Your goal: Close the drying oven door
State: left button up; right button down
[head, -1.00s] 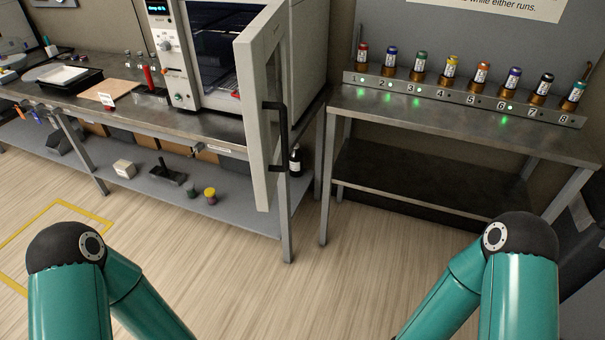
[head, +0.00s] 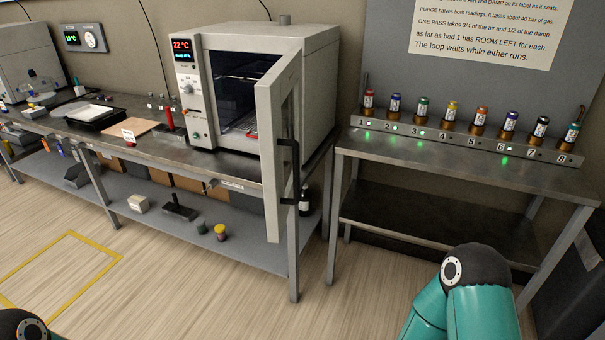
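The drying oven (head: 308,68) is a pale box on the steel bench at the back, with a red and blue display on its front panel. Its door (head: 272,150) stands wide open, hinged on the right side and swung out past the bench's front edge. A black bar handle (head: 290,170) is on the door's outer face. The oven's dark inside shows, with a wire shelf and something red in it. Only parts of my teal arms show, at the bottom left corner and bottom right. Neither gripper is in view.
A second steel table (head: 450,160) on the right carries a numbered rack (head: 470,141) of several coloured vials. A black tray (head: 96,116) and a brown board (head: 127,131) lie on the bench left of the oven. The wooden floor (head: 190,285) in front is clear.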

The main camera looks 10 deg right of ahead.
aim_at(279, 93)
jog(key=u, duration=0.1)
jog(key=i, duration=1)
jog(key=z, duration=0.1)
